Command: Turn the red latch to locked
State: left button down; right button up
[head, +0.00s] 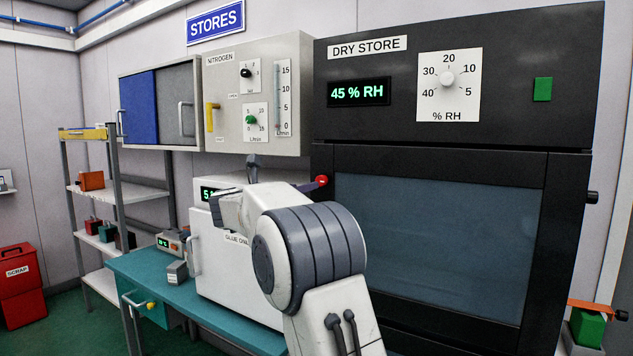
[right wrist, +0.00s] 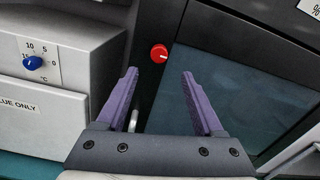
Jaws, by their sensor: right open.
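The red latch (head: 322,181) is a small round red knob on the dark frame of the dry store, at the upper left of its glass door. It also shows in the right wrist view (right wrist: 159,53), with a small pale mark on its right side. My right gripper (right wrist: 158,75) is open and empty. Its two purple fingers point toward the latch, which appears beyond and between the tips, apart from them. In the head view my right arm hides most of the gripper. My left gripper is not in view.
The dry store (head: 450,230) fills the right side. A white glue oven (head: 215,240) stands on a teal bench (head: 150,275) left of my arm; its blue dial (right wrist: 33,62) shows in the wrist view. The nitrogen cabinet (head: 285,60) hangs above it.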

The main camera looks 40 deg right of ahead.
aim_at(320, 181)
jog(key=p+x, duration=0.4)
jog(key=x, duration=0.4)
jog(key=shift+w+d+r+p, duration=0.15)
jog(key=shift+p, duration=0.15)
jog(key=shift+w+d, duration=0.15)
jog(key=shift+d, duration=0.25)
jog(key=shift+c, duration=0.3)
grip_shut()
